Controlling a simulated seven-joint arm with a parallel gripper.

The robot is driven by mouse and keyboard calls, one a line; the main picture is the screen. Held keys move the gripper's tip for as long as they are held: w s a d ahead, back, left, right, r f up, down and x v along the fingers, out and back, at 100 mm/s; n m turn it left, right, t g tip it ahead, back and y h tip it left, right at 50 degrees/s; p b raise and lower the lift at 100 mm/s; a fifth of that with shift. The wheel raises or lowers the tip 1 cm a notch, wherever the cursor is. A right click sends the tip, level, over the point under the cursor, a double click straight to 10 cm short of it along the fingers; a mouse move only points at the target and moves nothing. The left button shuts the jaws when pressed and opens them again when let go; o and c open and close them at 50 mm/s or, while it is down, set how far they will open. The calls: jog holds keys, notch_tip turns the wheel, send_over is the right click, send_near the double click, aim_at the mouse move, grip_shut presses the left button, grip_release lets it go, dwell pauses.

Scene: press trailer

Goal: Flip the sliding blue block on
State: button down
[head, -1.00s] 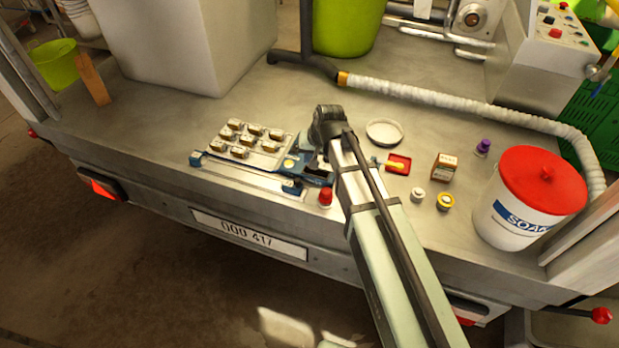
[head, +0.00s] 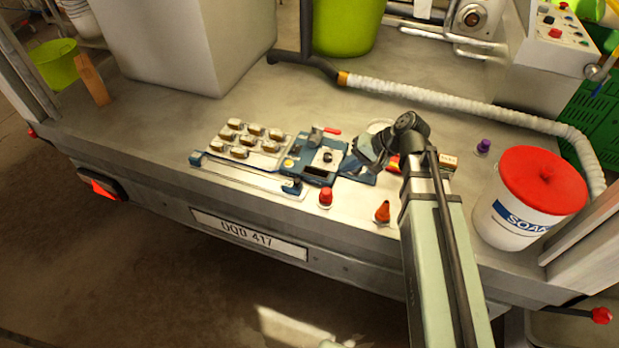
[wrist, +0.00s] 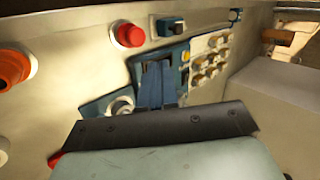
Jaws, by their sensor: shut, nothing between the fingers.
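A blue fixture (head: 319,178) sits on the metal deck, with a pale plate, a black knob and a dark slot on top. In the wrist view, blue panel parts (wrist: 94,108) show around my fingers. A long rail in front of the pad carries a blue block (head: 291,187) at its right end and another blue piece (head: 196,159) at its left end. The right-end block also shows in the wrist view (wrist: 170,28). My gripper (head: 350,164) is shut and empty at the fixture's right side; its fingertips (wrist: 156,68) overlap the fixture, contact unclear.
A pad (head: 262,157) with several brown-topped knobs lies left of the fixture. A red button (head: 325,196) and an orange cone (head: 382,212) stand in front. A soap bucket (head: 530,215) stands at right and a ribbed hose (head: 450,100) runs behind.

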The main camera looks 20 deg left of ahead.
jog(key=x, duration=1)
jog(key=shift+a+f, duration=0.1)
jog(key=shift+a, duration=0.1)
jog(key=shift+s+a+f, duration=0.1)
jog(key=shift+s+a, duration=0.05)
jog(key=shift+a, duration=0.85)
jog(key=shift+s+a+f, duration=0.15)
jog(key=shift+a, duration=0.7)
jog(key=shift+a, duration=0.15)
jog(key=a, duration=2.3)
jog(key=shift+a, duration=0.1)
